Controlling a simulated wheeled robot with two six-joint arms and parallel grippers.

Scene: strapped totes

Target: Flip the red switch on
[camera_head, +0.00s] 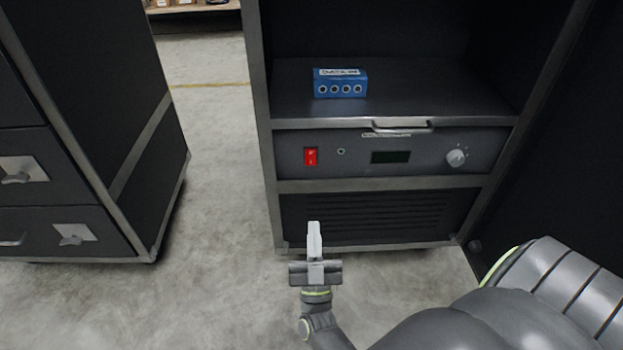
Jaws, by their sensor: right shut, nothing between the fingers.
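My right gripper (314,228) is shut and empty. It points toward the cabinet, in front of the vented lower panel, and appears below the switch in the picture, apart from it. My left gripper is not in view.
The panel also has a small display (390,157), a round knob (456,157) and a handle (402,127) above. A blue box (340,84) sits on the shelf. A drawer cabinet (110,130) stands left, with clear floor (215,130) between.

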